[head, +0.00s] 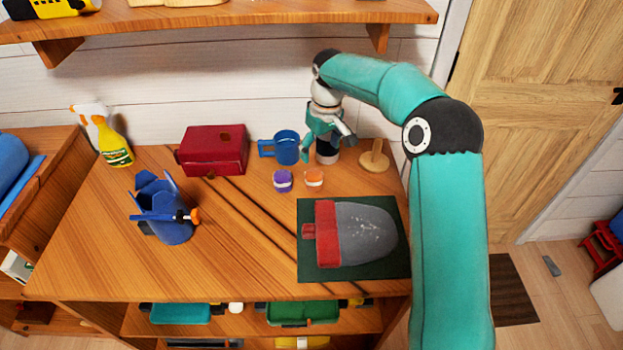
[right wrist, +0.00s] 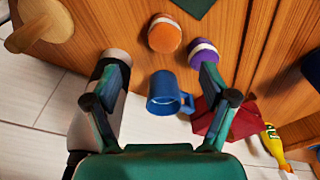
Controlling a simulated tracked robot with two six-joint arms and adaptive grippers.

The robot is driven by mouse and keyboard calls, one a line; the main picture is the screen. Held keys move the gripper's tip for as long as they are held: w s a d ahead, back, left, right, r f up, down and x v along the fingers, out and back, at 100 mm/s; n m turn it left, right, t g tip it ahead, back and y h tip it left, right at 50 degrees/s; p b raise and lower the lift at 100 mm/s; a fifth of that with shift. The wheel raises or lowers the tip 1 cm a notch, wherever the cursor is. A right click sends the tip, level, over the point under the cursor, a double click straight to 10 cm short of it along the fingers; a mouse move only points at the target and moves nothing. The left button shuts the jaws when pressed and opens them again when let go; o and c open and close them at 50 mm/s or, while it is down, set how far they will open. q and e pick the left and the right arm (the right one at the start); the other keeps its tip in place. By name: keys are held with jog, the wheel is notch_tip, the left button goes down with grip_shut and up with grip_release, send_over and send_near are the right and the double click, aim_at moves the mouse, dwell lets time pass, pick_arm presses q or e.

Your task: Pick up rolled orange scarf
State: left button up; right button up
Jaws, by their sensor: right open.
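The rolled orange scarf (head: 314,178) is a small orange roll with a white band, lying on the wooden top beside a similar purple roll (head: 282,181). In the right wrist view the orange roll (right wrist: 165,36) is at the top middle, beyond my fingertips, with the purple roll (right wrist: 203,55) to its right. My right gripper (head: 327,148) is open, behind and above the orange roll, and touches neither roll. Its two fingers also show spread in the right wrist view (right wrist: 160,98), with nothing gripped. My left gripper is out of view.
A pale and black cylinder (right wrist: 115,72) stands close by one right finger. A blue mug (head: 286,147), a red box (head: 214,150) and a wooden stand (head: 375,157) are nearby. A grey-red object (head: 362,233) lies on a green mat (head: 310,272). A shelf (head: 230,20) overhangs the back.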

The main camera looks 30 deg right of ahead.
aim_at(314, 173)
jog(key=f, duration=0.4)
jog(key=w+f, duration=0.1)
jog(key=shift+a+f, duration=0.15)
jog(key=shift+f, duration=0.25)
jog(key=shift+w+a+f+p, duration=0.15)
jog(key=shift+f+p, duration=0.25)
jog(key=shift+f, duration=1)
jog(key=shift+w+a+f+p, duration=0.15)
jog(key=shift+f+p, duration=0.25)
jog(key=shift+f, duration=1)
jog(key=shift+d, duration=0.1)
jog(key=shift+c, duration=0.4)
jog(key=c, duration=1.1)
jog(key=shift+r, duration=0.1)
jog(key=shift+c, duration=0.2)
